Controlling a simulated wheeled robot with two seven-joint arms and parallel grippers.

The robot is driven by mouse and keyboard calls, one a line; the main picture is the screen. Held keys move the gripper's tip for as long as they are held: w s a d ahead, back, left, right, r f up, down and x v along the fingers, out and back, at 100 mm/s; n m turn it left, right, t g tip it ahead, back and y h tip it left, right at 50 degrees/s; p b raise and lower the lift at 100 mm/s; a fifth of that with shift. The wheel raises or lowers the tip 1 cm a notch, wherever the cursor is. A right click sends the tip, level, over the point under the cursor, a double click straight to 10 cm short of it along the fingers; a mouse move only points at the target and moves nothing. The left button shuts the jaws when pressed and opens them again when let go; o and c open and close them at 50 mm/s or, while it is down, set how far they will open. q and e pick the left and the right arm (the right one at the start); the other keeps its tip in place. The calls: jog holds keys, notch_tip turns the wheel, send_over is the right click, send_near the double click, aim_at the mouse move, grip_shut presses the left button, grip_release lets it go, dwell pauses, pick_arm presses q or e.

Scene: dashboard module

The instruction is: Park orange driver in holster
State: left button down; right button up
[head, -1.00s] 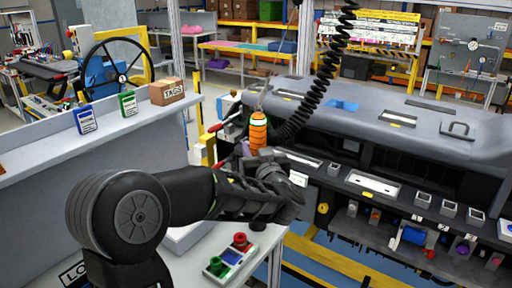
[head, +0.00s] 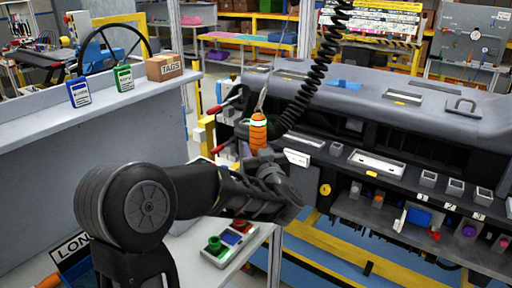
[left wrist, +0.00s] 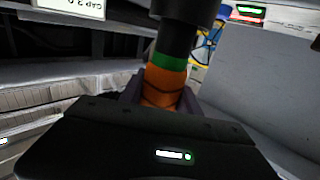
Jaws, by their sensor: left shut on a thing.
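The orange driver (head: 258,133) is upright with a pale band near its top, hanging under a black coiled cable in the head view. My left gripper (head: 262,153) is shut on its lower part. In the left wrist view the driver (left wrist: 163,88) shows an orange body, a green band and a black section between the fingers of my left gripper (left wrist: 160,98). The driver's lower end is hidden by the gripper. I cannot make out the holster for certain. My right gripper is not in view.
The grey dashboard module (head: 400,115) stands at right, with several small bins along its front. A shelf with a cardboard TAGS box (head: 164,67) is at left. A tray with red and green buttons (head: 228,243) lies below the arm. A red-handled fixture (head: 224,107) is close behind the driver.

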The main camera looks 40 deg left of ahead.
pick_arm(q)
jog(key=shift+f+b, duration=0.65)
jog(key=shift+f, duration=0.6)
dwell(0.5)
jog(key=c, duration=0.8)
grip_release()
jog(key=shift+f, duration=0.1)
jog(key=v, duration=0.7)
jog(key=shift+s+d+b, duration=0.25)
jog(key=shift+b, duration=0.1)
